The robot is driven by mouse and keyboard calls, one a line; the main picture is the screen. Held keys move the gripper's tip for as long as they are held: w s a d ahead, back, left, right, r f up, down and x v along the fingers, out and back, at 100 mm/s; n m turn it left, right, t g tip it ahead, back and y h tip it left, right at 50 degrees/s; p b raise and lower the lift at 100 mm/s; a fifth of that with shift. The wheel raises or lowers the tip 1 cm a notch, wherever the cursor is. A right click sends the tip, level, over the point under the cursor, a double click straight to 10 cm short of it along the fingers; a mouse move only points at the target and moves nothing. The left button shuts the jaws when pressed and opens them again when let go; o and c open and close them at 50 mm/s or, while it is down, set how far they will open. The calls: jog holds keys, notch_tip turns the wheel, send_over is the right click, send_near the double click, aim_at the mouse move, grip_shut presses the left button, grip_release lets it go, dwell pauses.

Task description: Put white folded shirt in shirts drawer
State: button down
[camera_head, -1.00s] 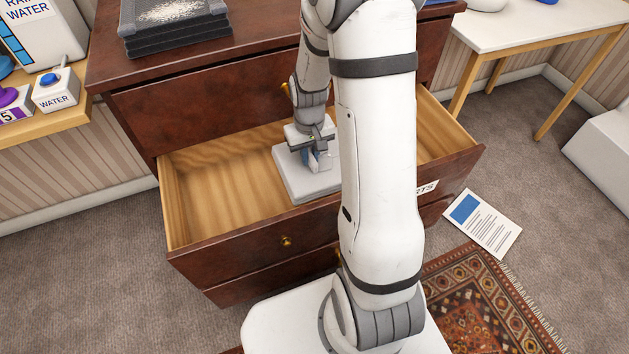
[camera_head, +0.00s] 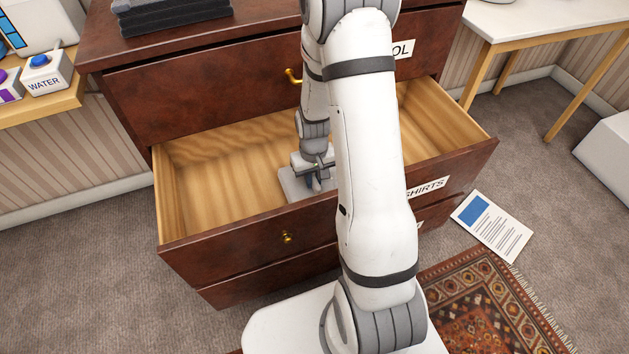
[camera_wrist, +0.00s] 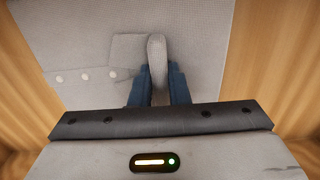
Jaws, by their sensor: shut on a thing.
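The white folded shirt (camera_head: 296,185) is inside the open drawer labelled SHIRTS (camera_head: 262,236), low between its wooden walls. In the wrist view the shirt (camera_wrist: 95,45) shows as pale woven cloth with a row of small buttons. My gripper (camera_head: 318,182) is down in the drawer, with its fingers shut on a raised fold of the shirt; the fingers (camera_wrist: 157,85) also show in the wrist view. My arm hides the right part of the shirt and the drawer's middle. I cannot tell whether the shirt touches the drawer floor.
Above is a closed drawer (camera_head: 215,88) with a label ending in OL. Dark folded items (camera_head: 175,18) lie on the dresser top. The drawer floor left of the shirt is bare. A printed sheet (camera_head: 492,226) and a patterned rug (camera_head: 480,310) lie on the floor at right.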

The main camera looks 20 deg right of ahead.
jog(key=shift+f, duration=0.15)
jog(key=c, duration=1.4)
grip_release()
jog(key=shift+f, duration=0.15)
notch_tip(320, 180, up, 12)
jog(key=f+p, duration=0.1)
jog(key=p, duration=0.3)
jog(key=shift+t, duration=0.6)
jog(key=s+a+r, duration=0.2)
jog(key=s+r, duration=0.3)
jog(key=s+a+r, duration=0.1)
jog(key=s+r, duration=0.4)
jog(key=r, duration=0.1)
jog(key=s+a+r, duration=0.2)
jog(key=s+r, duration=0.3)
jog(key=r, duration=0.1)
jog(key=shift+s+a+r, duration=0.25)
jog(key=shift+s+a, duration=0.1)
